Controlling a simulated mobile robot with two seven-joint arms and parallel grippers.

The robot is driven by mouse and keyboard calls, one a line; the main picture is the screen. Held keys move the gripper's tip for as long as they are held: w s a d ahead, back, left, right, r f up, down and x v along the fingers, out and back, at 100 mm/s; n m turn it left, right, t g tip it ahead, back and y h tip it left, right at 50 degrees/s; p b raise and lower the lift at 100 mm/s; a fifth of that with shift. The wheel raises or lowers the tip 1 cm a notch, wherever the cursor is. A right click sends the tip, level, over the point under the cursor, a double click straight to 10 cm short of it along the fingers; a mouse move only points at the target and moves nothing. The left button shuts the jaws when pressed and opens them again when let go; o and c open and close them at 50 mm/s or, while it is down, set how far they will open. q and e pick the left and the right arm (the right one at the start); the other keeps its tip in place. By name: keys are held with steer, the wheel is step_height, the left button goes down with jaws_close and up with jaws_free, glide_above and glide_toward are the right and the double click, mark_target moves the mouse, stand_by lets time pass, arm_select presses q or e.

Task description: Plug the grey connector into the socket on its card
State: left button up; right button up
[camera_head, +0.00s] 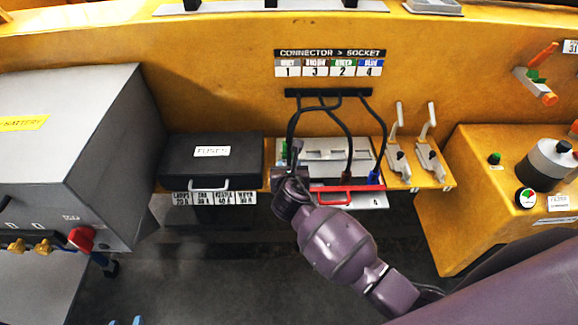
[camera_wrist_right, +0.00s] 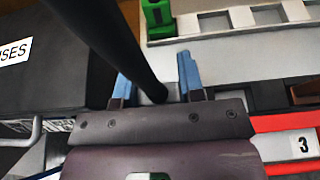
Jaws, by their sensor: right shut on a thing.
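The card (camera_head: 330,63) on the orange wall reads connector to socket and puts grey at 1. My right gripper (camera_wrist_right: 155,80) is shut on the grey connector (camera_wrist_right: 157,93), which shows as a small grey piece between its blue fingers. A thick black cable (camera_wrist_right: 118,40) runs up from it. In the head view, the right gripper is at the left end of the pale socket panel (camera_head: 325,145), and the arm hides the connector. I cannot tell whether it touches a socket. Two separate blue tips of my left gripper (camera_head: 125,321) show at the bottom edge.
A green block (camera_wrist_right: 157,15) sits at the panel's left end. The black fuses case (camera_head: 212,158) is left of the gripper; two levers (camera_head: 425,155) stand right.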

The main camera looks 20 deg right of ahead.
arm_select(q)
steer(key=shift+f, duration=0.25)
arm_select(e)
steer(key=shift+f, duration=0.85)
steer(key=o, duration=1)
steer(key=v, duration=0.9)
steer(key=shift+s+a, duration=0.1)
steer(key=shift+s, duration=0.1)
arm_select(q)
steer(key=shift+s+f, duration=0.25)
steer(key=shift+s, duration=0.1)
arm_select(e)
steer(key=shift+s+a+r, duration=0.2)
steer(key=shift+s+r, duration=0.05)
steer(key=shift+s, duration=0.45)
